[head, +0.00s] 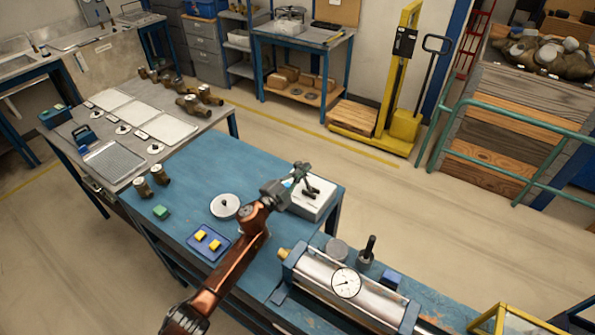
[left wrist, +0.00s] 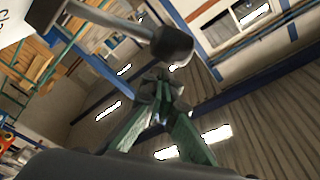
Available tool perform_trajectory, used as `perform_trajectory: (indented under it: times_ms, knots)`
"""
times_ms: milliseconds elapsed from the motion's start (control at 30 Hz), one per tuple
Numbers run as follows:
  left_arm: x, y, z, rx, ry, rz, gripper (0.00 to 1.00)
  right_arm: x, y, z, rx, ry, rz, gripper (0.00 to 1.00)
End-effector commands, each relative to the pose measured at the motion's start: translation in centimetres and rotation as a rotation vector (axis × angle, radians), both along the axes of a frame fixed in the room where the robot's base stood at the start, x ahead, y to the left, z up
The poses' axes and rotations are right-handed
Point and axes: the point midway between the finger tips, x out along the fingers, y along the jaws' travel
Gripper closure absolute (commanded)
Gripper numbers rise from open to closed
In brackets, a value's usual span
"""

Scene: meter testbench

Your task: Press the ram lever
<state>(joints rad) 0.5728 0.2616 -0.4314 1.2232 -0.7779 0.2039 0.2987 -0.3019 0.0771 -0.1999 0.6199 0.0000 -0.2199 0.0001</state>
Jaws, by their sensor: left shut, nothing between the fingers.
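A black lever (head: 314,188), likely the ram lever, stands on top of a white box (head: 310,207) on the blue bench. My left gripper (head: 303,168) is shut and empty, just behind the lever in the head view. In the left wrist view, the closed fingertips (left wrist: 160,82) are close below a grey rod with a dark rounded end (left wrist: 172,46), seemingly the same lever. I cannot tell whether they touch it. My right gripper is in neither view.
A blue tray with yellow blocks (head: 208,243) and a white disc (head: 225,206) lie left of my arm.

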Motion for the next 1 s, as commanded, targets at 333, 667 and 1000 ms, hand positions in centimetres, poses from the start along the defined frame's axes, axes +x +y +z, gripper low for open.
perform_trajectory:
  times_ms: [333,667,1000]
  knots:
    - [0.0,0.2,0.0,-0.001,0.001,0.002,1.00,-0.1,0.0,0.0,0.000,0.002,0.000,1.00]
    - [0.0,0.2,3.6,0.004,-0.006,0.001,1.00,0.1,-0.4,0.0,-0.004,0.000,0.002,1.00]
    - [0.0,0.1,9.0,0.002,-0.001,0.001,1.00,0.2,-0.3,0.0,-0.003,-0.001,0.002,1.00]
